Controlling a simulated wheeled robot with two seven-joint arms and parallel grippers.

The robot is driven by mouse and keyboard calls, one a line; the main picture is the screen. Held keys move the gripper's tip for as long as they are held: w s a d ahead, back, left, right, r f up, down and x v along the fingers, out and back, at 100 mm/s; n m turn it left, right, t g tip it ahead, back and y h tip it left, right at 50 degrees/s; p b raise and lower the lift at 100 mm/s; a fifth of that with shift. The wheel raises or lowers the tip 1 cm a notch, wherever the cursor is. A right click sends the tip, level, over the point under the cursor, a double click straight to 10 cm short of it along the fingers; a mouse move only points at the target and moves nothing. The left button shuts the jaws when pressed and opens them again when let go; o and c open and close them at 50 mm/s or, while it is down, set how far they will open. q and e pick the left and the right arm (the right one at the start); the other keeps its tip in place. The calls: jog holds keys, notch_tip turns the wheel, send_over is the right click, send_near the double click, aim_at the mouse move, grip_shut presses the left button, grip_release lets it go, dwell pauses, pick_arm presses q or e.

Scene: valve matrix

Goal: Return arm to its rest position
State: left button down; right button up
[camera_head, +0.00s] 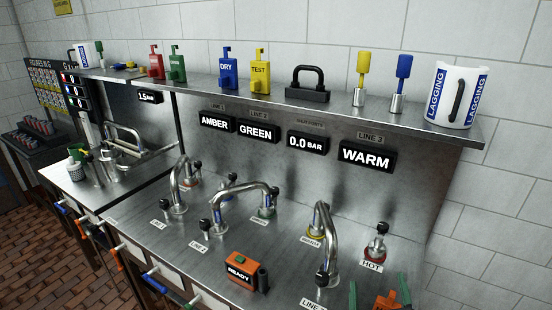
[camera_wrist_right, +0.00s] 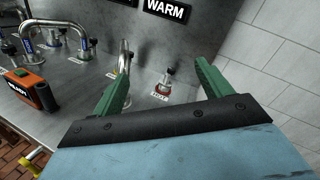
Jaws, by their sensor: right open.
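My right gripper (camera_head: 378,283) is at the lower right of the head view, with two green fingers spread apart. In the right wrist view its fingers (camera_wrist_right: 161,70) are open with nothing between their tips. The HOT valve (camera_head: 375,243), with a black knob and red base, stands on the steel bench beyond the gripper. In the wrist view the HOT valve (camera_wrist_right: 163,84) shows in the gap between the fingers, farther off and not gripped. My left gripper is not in view.
Curved steel pipes (camera_head: 326,240) and knobs rise from the bench (camera_head: 150,243). An orange READY box (camera_head: 242,271) sits near its front.

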jog(key=s+a+r+n+y, duration=0.35)
jog(key=a+n+y, duration=0.55)
jog(key=n, duration=0.7)
jog(key=s+a+f+n+g+y, duration=0.35)
jog(key=s+n+g, duration=0.2)
jog(key=n, duration=0.55)
jog(key=s+d+f+n+g+h, duration=0.85)
jog(key=s+d, duration=0.25)
jog(key=d, duration=0.2)
notch_tip(320, 180, down, 33)
jog(key=s+g+b, duration=0.2)
jog(key=s+b, duration=0.1)
jog(key=b, duration=0.4)
jog(key=s+d+f+b, duration=0.3)
jog(key=s+f, duration=1.1)
jog(key=f, duration=0.5)
jog(key=shift+s+g+b, duration=0.4)
jog(key=shift+b, duration=0.45)
